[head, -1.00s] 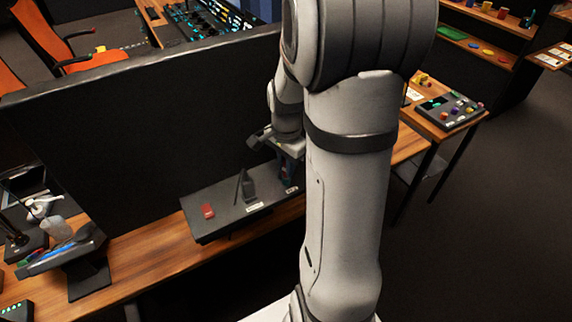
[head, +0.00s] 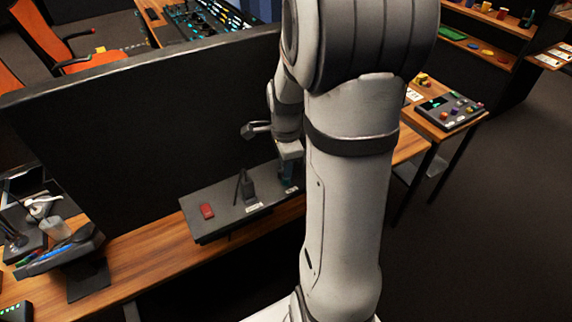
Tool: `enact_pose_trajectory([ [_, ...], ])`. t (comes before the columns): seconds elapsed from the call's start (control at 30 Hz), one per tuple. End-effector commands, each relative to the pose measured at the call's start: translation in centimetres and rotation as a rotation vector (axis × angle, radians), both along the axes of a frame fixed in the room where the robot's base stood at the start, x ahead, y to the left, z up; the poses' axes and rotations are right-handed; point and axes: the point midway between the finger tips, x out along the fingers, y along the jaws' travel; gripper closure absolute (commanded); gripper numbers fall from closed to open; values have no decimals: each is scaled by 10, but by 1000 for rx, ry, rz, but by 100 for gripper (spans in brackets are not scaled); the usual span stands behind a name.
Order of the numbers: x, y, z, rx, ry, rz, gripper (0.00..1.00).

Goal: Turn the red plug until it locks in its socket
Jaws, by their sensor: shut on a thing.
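My gripper (head: 287,174) points down at the right part of a dark sloped panel (head: 222,226), partly hidden behind my own arm. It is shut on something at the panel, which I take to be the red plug. The plug and its socket cannot be made out there, and the fingertips are small and dark. I cannot tell how far the plug is turned.
A black upright part (head: 247,187) stands on the panel left of my gripper. The panel rests on a wooden desk (head: 150,244) before a black partition (head: 130,120). A tilted tray (head: 62,252) stands at left. The right desk carries a button box (head: 449,111).

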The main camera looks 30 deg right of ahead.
Motion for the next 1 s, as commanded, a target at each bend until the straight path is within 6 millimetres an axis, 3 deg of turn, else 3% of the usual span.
enact_pose_trajectory([
  [0.33,-1,1,-2,2,5,-35,100],
  [0.37,-1,1,-2,2,5,-35,82],
  [0.63,0,1,-1,0,2,-34,60],
  [0.87,0,1,0,0,1,-33,59],
  [1.0,1,0,11,0,-2,-33,59],
])
